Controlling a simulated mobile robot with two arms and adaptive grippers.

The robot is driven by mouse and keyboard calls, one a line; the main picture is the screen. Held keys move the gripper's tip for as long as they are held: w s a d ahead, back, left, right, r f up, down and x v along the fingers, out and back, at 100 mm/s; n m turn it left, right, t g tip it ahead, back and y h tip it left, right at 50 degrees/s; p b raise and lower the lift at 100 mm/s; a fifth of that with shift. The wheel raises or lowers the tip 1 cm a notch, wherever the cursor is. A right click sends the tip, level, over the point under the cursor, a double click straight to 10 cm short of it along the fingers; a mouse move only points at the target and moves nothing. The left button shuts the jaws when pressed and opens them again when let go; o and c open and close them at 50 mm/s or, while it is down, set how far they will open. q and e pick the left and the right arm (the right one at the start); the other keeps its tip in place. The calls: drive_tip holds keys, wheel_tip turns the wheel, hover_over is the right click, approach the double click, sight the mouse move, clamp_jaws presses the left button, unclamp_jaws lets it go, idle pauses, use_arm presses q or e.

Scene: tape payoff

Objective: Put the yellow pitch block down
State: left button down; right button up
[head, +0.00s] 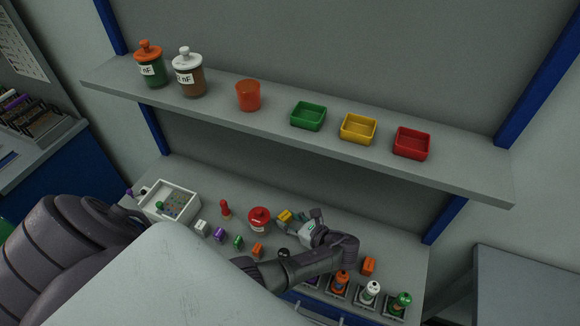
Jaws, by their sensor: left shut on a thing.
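The yellow pitch block (285,215) is small and box-shaped and shows at the tips of my left gripper (291,219). The gripper is shut on it, just right of a red round container (259,219) with a white label. The fingers hide part of the block. I cannot tell whether the block touches the bench (215,199) or is held above it. My right gripper is not in view.
Small white (201,227), purple (219,234), green (239,242) and orange (257,250) blocks stand in a row. A white box (185,190) is at left. Bottles (369,292) line the front right. A shelf (455,172) with trays hangs above.

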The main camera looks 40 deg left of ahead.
use_arm(q)
drive_tip(key=c, duration=1.1)
unclamp_jaws()
drive_tip(key=shift+f, duration=0.2)
drive_tip(key=o, duration=0.4)
drive_tip(key=shift+o, duration=0.2)
drive_tip(key=shift+r, duration=0.1)
